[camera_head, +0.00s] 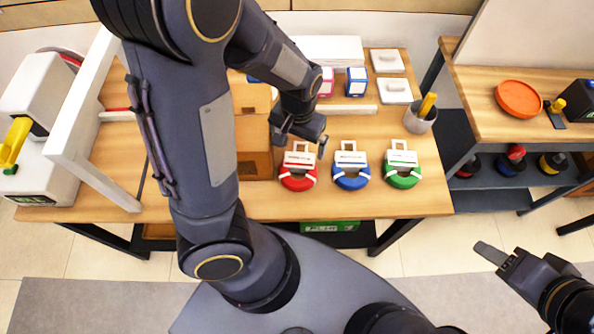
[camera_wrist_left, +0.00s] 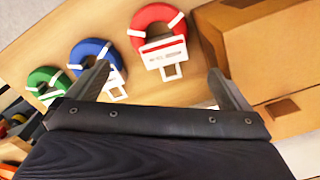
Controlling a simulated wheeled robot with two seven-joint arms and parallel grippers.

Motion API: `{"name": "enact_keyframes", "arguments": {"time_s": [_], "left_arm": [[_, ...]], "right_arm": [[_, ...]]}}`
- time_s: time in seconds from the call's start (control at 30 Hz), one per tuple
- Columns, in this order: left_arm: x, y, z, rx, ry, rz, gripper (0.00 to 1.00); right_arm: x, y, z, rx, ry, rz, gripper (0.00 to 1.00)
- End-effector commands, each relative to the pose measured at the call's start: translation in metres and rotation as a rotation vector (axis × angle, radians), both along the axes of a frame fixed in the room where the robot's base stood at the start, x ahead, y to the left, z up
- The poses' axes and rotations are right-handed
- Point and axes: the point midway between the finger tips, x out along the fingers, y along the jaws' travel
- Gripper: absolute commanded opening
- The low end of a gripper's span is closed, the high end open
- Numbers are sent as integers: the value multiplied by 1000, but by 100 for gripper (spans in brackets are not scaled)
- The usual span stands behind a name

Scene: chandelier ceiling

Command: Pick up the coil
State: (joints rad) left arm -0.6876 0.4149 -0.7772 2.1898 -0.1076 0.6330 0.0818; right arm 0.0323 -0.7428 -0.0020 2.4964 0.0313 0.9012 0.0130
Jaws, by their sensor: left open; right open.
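Three coils with white bands and white tags lie in a row near the table's front edge: a red coil (camera_head: 298,183), a blue coil (camera_head: 351,183) and a green coil (camera_head: 403,180). In the left wrist view the red coil (camera_wrist_left: 154,14), blue coil (camera_wrist_left: 92,50) and green coil (camera_wrist_left: 43,80) also show. My left gripper (camera_head: 302,145) is open and empty above the table, just behind the red coil. In the left wrist view the red coil's tag (camera_wrist_left: 164,54) shows between its fingers (camera_wrist_left: 163,88), apart from them. My right gripper (camera_head: 497,257) is out over the floor, away from the coils.
A cardboard box (camera_head: 255,164) stands left of the red coil, partly hidden by my left arm. A grey cup (camera_head: 420,117) with a yellow-handled item stands behind the green coil. Small boxes (camera_head: 356,82) and white cases (camera_head: 396,91) sit further back.

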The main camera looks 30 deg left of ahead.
Motion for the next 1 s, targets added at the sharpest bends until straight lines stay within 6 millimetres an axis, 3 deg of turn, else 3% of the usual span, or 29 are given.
{"name": "enact_keyframes", "arguments": {"time_s": [0.4, 0.67, 1.0], "left_arm": [[-2, 1, -85, 2, 7, 2, 100], [-1, 0, -104, 0, 3, 1, 100], [-1, 0, -147, 0, 3, 1, 100]], "right_arm": [[0, 0, -19, 0, 0, 0, 49], [0, 0, -21, 0, 0, 0, 49], [0, 0, -25, 0, 0, 0, 49]]}}
